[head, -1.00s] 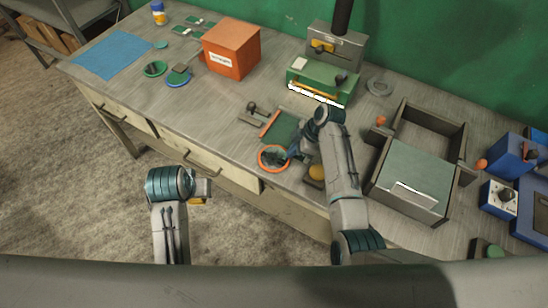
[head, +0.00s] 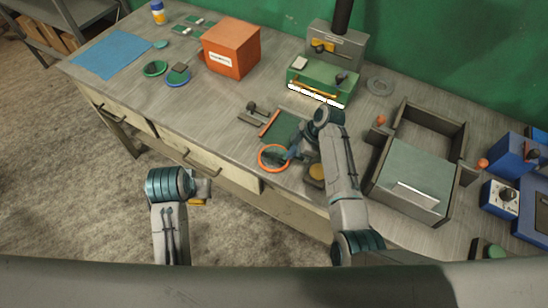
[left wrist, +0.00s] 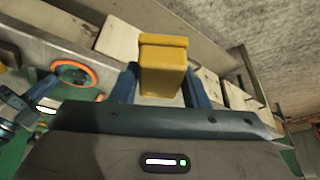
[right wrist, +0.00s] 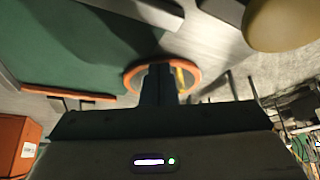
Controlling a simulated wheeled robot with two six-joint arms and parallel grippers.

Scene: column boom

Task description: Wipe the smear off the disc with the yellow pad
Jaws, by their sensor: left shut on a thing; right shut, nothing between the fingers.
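The disc (head: 272,159) is dark with an orange rim and lies near the table's front edge. It also shows in the left wrist view (left wrist: 75,74) and partly behind my fingers in the right wrist view (right wrist: 193,76). I cannot make out the smear clearly. My left gripper (head: 207,190) is shut on the yellow pad (left wrist: 163,62), held in front of the table edge, apart from the disc; in the head view the pad (head: 198,202) is mostly hidden. My right gripper (head: 289,155) is shut and empty, its fingertips at the disc's right edge.
A dark green plate with an orange edge bar (head: 269,123) lies behind the disc. A yellow-brown knob (head: 317,172) is close to my right arm. An open grey tray (head: 408,180) stands to the right.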

